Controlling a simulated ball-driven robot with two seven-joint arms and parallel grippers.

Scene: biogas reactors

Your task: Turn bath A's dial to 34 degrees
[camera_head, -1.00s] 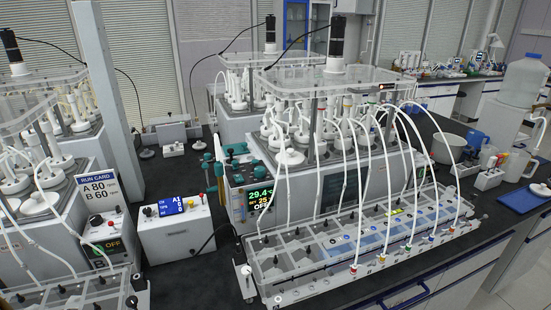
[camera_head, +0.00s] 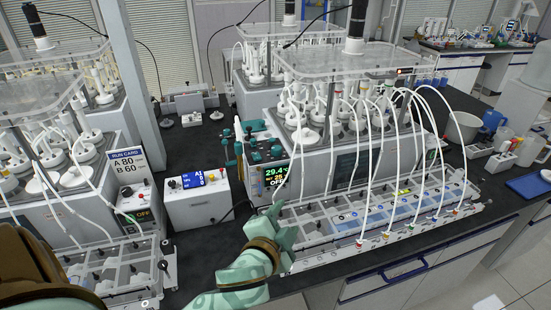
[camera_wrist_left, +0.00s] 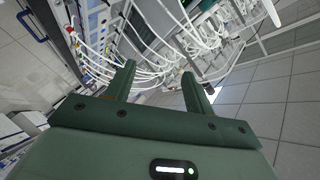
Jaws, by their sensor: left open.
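The middle bath's control panel (camera_head: 276,178) shows a green 29.4 reading, a smaller yellow line and OFF, partly crossed by a white tube. A dial is too small to make out, and no letter A can be read on this bath. My left gripper (camera_head: 287,236) is in front of and below this panel, by the left end of the clear tray rack, apart from the panel. In the left wrist view its two green fingers (camera_wrist_left: 160,82) are spread with nothing between them. My right gripper is not in view.
A left bath (camera_head: 100,190) carries a run card (camera_head: 126,165) reading A 80, B 60. A white box with a blue display (camera_head: 192,181) stands between the baths. The clear tray rack (camera_head: 340,240) and arching white tubes crowd the front of the middle bath. Dark bench (camera_head: 205,240) is bare at its left.

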